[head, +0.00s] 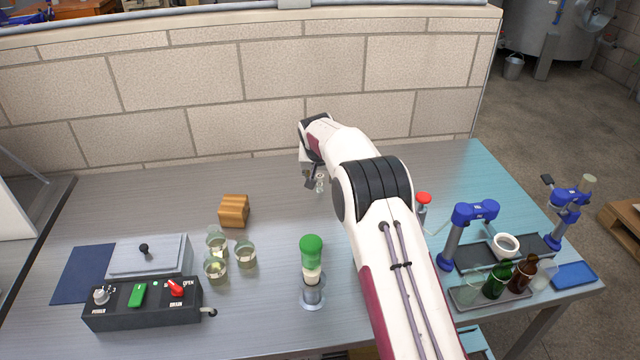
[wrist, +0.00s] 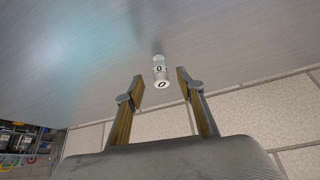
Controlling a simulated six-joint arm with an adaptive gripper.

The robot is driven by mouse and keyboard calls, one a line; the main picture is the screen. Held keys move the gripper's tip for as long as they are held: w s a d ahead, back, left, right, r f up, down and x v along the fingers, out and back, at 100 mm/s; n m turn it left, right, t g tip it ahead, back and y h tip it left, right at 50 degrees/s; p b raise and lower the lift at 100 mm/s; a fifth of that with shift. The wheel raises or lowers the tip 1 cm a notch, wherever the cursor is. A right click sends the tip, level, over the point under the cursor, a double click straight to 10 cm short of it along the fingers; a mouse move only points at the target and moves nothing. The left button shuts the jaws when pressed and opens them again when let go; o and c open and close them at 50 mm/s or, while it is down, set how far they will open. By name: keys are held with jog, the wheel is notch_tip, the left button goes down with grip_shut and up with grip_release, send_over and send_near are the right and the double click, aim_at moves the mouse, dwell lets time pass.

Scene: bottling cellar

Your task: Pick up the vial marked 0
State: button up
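The vial marked 0 (wrist: 159,68) shows in the wrist view as a small clear vial with a white label and a white top, each bearing a 0. It stands on the grey bench near the block wall. My gripper (wrist: 161,82) is open, its two fingers on either side of the vial's line and apart from it, with visible gaps. In the head view the vial (head: 320,184) is small, beside my gripper (head: 310,181), which my arm partly hides. I cannot tell the remaining depth between fingertips and vial.
The block wall (head: 270,80) rises close behind. A wooden block (head: 234,211), several glass jars (head: 245,254), a control box (head: 142,304) and a green-topped dispenser (head: 311,250) stand to the left and front. Blue stands (head: 452,248) and bottles (head: 497,278) are at right. Bench around the vial is clear.

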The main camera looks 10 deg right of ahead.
aim_at(320, 179)
jog(key=shift+f, duration=0.1)
jog(key=shift+x, duration=2.5)
jog(key=shift+w, duration=0.1)
grip_shut()
